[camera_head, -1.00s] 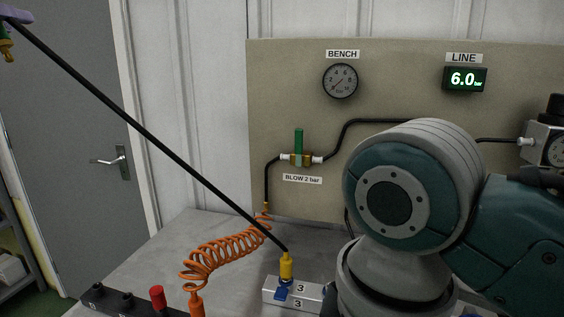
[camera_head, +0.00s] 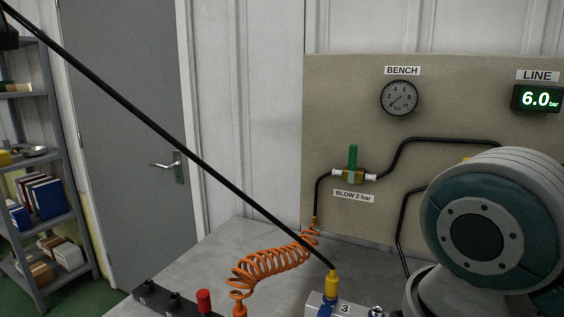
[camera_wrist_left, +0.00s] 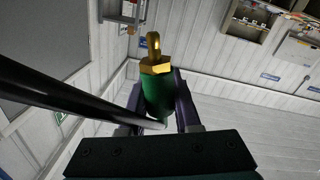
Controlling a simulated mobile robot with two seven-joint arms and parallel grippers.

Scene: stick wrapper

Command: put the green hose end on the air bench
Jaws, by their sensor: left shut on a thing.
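The green hose end (camera_wrist_left: 156,98) has a brass collar and a brass tip in the left wrist view. My left gripper (camera_wrist_left: 158,84) is shut on it, with one purple-grey finger on each side. The black hose (camera_head: 150,119) crosses the head view from the upper left corner down to a yellow fitting (camera_head: 332,284) on a block marked 3. The hose end is out of the head view. On the air bench (camera_head: 215,268), a coiled orange hose (camera_head: 270,265) stands left of the yellow fitting. My right gripper is not in view.
The bench panel (camera_head: 330,110) carries a gauge (camera_head: 399,98), a green-handled valve (camera_head: 353,163) and a display (camera_head: 538,98) reading 6.0 bar. A red cap (camera_head: 204,300) stands on a dark strip at the front. A grey door and a shelf (camera_head: 45,170) are at the left.

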